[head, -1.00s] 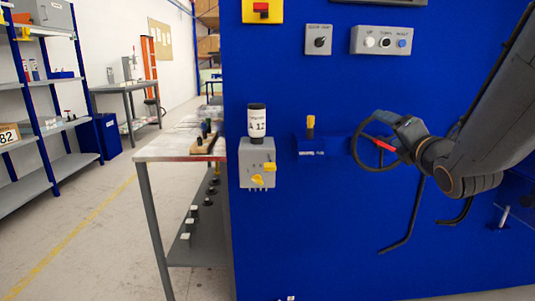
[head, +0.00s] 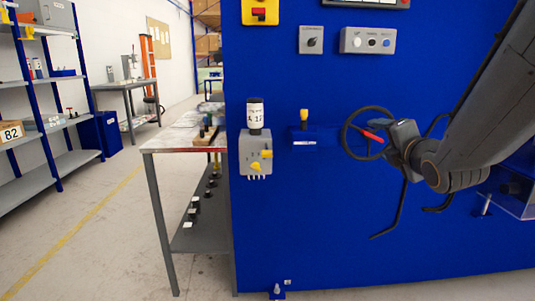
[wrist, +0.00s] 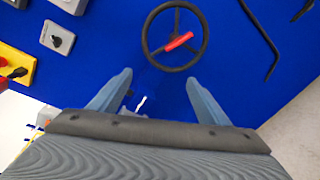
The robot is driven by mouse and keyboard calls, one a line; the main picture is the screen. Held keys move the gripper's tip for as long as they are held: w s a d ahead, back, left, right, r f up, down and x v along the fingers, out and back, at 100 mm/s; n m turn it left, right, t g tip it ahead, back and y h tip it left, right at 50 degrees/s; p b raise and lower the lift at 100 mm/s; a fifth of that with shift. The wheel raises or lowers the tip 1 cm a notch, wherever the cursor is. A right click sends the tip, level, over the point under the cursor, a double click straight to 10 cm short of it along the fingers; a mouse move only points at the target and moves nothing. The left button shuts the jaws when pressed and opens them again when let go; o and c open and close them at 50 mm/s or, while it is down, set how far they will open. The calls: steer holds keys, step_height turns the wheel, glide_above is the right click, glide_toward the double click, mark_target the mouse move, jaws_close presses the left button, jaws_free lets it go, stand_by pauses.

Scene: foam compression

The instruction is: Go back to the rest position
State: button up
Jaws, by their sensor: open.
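My gripper (wrist: 158,92) shows in the wrist view with its two blue-grey fingers spread apart and nothing between them. Beyond the fingertips is the blue machine panel with a dark handwheel (wrist: 175,62) that has a red hub piece. In the head view my gripper (head: 388,140) is at the right, in front of the panel, overlapping the right side of the handwheel (head: 346,138). From the head view I cannot tell whether the two touch; the wrist view shows the wheel ahead of the fingertips.
Bent dark bars (head: 402,205) stand out below my arm. A workbench (head: 180,138) and shelving (head: 35,120) are left; floor there is clear.

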steer(key=s+a+f+m+g, duration=1)
steer(key=s+a+f+m, duration=0.2)
steer(key=s+f+m, duration=0.15)
steer(key=s+a+f+m+g, duration=0.2)
steer(key=s+a+m+g, duration=0.15)
steer(key=s, duration=0.55)
steer(key=s+a+f+m+g, duration=0.1)
steer(key=s+a+m+g, duration=0.25)
steer(key=s, duration=0.45)
steer(key=d+r+m+p, duration=0.3)
steer(key=d+r+p, duration=0.3)
steer(key=p, duration=0.8)
steer(key=shift+d+r+t+p, duration=0.3)
steer(key=shift+d+r, duration=0.1)
steer(key=shift+d, duration=0.75)
steer(key=shift+c, duration=0.4)
